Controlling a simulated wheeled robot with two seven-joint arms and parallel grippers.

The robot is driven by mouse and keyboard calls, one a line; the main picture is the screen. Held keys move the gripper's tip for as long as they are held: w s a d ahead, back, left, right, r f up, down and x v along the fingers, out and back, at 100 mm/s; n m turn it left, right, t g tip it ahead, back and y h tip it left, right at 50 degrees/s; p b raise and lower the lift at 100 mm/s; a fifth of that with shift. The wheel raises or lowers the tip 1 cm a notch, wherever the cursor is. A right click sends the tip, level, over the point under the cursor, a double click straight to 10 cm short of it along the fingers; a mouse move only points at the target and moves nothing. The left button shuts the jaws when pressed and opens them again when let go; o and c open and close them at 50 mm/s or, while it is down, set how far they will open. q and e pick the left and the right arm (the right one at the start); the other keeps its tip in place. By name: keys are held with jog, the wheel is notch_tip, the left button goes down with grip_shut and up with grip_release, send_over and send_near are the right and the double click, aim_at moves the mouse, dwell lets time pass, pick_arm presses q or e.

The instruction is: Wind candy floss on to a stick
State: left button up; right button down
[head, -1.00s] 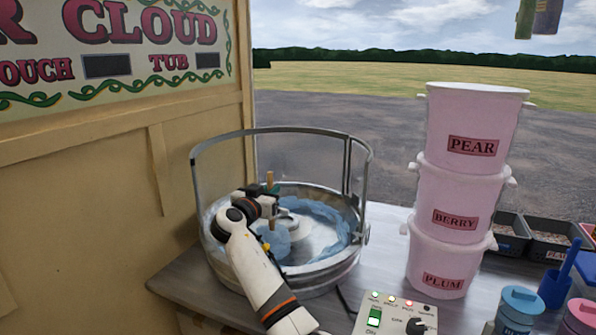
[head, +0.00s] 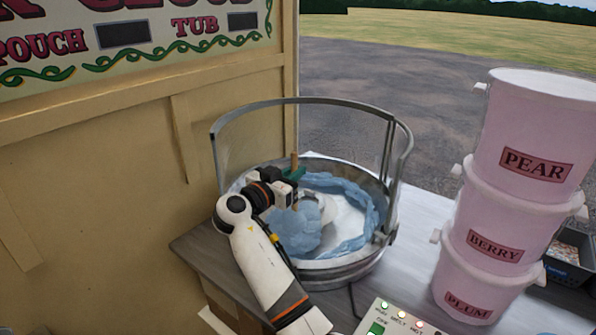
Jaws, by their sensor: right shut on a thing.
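The candy floss machine is a round metal bowl (head: 345,272) with a clear guard on a metal frame around its back. Blue floss (head: 352,192) lies in a loose ring along the inside wall of the bowl. My right gripper (head: 293,176) is over the left part of the bowl, shut on an upright wooden stick (head: 294,160); the stick's top shows above the jaws. A rounded clump of blue floss (head: 296,228) hangs below the gripper around the stick's lower part, which it hides. My left gripper is out of view.
Stacked pink tubs marked PEAR (head: 537,135), BERRY (head: 500,215) and PLUM (head: 470,285) stand right of the machine. A control box (head: 395,318) with lit lamps is in front. A cream wall panel (head: 110,190) stands close on the left.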

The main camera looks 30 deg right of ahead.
aim_at(296, 153)
jog(key=shift+d+r+p, duration=0.2)
jog(key=shift+r+p, duration=1.05)
jog(key=shift+r, duration=2.65)
